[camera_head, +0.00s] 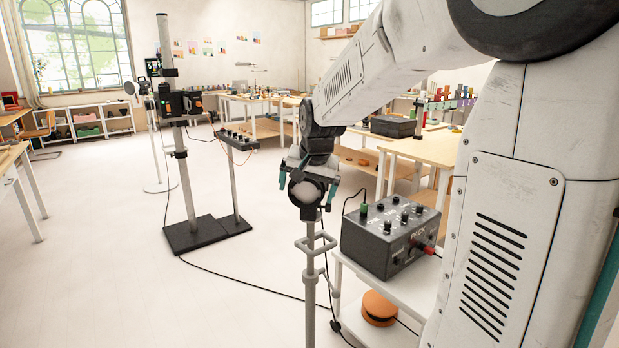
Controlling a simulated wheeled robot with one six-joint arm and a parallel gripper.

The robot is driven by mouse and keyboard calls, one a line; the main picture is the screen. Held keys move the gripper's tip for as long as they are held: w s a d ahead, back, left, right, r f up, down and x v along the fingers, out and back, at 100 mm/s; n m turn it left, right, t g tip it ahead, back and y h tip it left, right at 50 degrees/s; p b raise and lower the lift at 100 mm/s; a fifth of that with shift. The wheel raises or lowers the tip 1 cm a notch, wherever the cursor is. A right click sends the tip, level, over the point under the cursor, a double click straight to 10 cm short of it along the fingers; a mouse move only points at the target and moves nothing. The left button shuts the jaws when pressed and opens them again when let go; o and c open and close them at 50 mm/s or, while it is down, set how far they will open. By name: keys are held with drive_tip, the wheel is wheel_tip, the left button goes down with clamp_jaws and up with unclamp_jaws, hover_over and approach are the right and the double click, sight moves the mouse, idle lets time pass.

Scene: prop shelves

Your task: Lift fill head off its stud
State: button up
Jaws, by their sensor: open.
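The gripper's body covers the head's upper part. I cannot tell whether the fingers touch it.
A grey power pack (388,236) with knobs and cables stands on a white cart (415,288) right of the stand. An orange disc (379,308) is on its lower shelf. A camera column (181,150) stands at left. Cables cross the floor.

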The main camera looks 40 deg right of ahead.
drive_tip(key=shift+w+f, duration=0.25)
drive_tip(key=shift+f, duration=0.25)
drive_tip(key=c, duration=1.5)
drive_tip(key=o, duration=1)
drive_tip(key=c, duration=0.5)
drive_tip(key=shift+o, duration=0.2)
drive_tip(key=shift+r, duration=0.2)
drive_tip(key=shift+r, duration=0.6)
